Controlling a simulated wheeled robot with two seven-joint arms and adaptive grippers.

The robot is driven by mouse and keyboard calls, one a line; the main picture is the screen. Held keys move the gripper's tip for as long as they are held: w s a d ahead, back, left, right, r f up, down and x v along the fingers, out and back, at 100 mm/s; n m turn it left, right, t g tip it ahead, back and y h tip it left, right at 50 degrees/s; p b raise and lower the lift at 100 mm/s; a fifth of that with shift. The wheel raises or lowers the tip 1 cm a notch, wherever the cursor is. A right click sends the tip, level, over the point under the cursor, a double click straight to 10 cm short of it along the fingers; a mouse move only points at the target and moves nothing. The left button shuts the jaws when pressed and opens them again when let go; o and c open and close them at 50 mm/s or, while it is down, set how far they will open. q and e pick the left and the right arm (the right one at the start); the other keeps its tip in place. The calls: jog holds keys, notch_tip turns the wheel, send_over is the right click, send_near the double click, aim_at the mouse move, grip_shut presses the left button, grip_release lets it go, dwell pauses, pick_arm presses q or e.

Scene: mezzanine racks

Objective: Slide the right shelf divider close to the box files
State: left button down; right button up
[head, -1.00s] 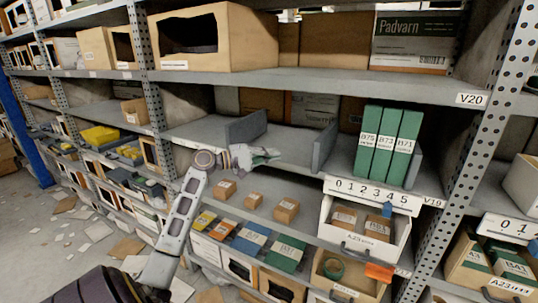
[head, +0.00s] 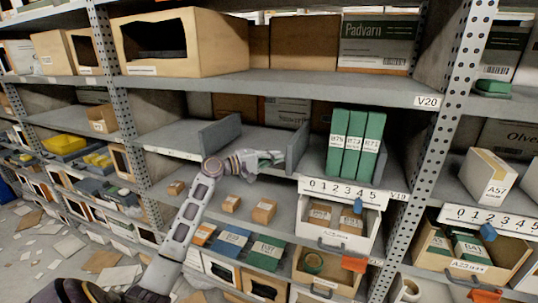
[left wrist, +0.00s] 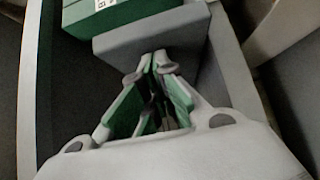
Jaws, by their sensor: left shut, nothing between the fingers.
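The green box files (head: 356,145) stand upright in a row on the middle shelf; they also show at the top of the left wrist view (left wrist: 110,14). A grey upright shelf divider (head: 297,147) stands left of them, with a gap between in the head view. The left wrist view shows this divider (left wrist: 135,40) just ahead of my fingertips. A second grey divider (head: 220,132) stands further left. My left gripper (head: 280,158) is shut and empty, over the shelf's front between the two dividers, close to the right one; contact is unclear. My right gripper is not in view.
A white number strip (head: 350,190) and an open white drawer (head: 372,238) sit below the box files. Small cardboard boxes (head: 264,211) stand on the shelf beneath my gripper. A perforated post (head: 432,150) rises at the right. The shelf between the dividers is largely clear.

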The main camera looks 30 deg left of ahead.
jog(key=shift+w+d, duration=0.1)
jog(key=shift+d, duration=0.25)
